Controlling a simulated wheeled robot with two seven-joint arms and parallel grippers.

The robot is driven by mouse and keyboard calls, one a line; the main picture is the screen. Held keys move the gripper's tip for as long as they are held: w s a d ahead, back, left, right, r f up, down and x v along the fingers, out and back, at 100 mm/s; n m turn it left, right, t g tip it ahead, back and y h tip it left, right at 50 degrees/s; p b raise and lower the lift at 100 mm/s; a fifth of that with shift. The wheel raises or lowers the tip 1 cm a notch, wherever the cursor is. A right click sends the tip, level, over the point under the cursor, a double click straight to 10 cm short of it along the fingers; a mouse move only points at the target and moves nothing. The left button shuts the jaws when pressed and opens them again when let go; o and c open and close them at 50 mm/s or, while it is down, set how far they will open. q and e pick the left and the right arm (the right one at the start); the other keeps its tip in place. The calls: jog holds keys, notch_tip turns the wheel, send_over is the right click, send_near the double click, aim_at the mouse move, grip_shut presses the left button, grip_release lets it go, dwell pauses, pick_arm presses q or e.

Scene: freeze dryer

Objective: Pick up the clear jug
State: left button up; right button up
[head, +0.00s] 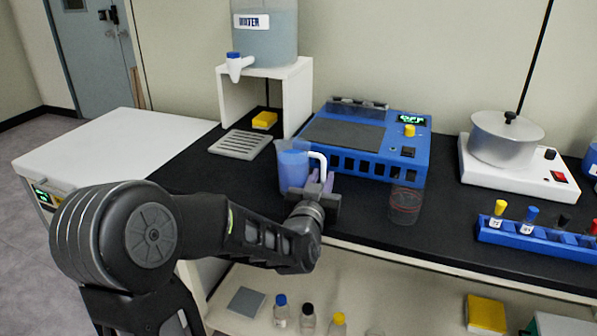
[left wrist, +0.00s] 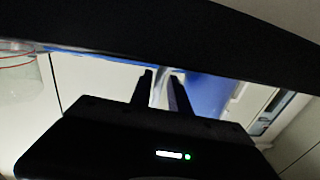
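The jug (head: 292,168) is see-through and looks blue, with a white handle (head: 321,163) on its right side. It stands upright on the black bench top in the head view. My left gripper (head: 318,186) is at the handle side, close to the jug. In the left wrist view, the two fingers (left wrist: 161,88) stand a small gap apart, with a pale strip that looks like the handle between them and the blue jug (left wrist: 207,94) beyond. I cannot tell whether the fingers press on the handle. My right gripper is not in view.
A clear beaker with red rings (head: 405,205) stands right of my gripper. A blue device (head: 375,140) is behind it. A water tank (head: 265,45) with a tap sits on a white stand (head: 290,72), near a grey drip tray (head: 240,144). A hot plate (head: 515,180) bears a pot.

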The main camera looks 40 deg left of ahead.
pick_arm(q)
jog(key=x, duration=0.3)
jog(key=shift+w+a+f, duration=0.1)
jog(key=shift+w, duration=0.2)
jog(key=shift+c, duration=0.3)
grip_shut()
dwell(1.2)
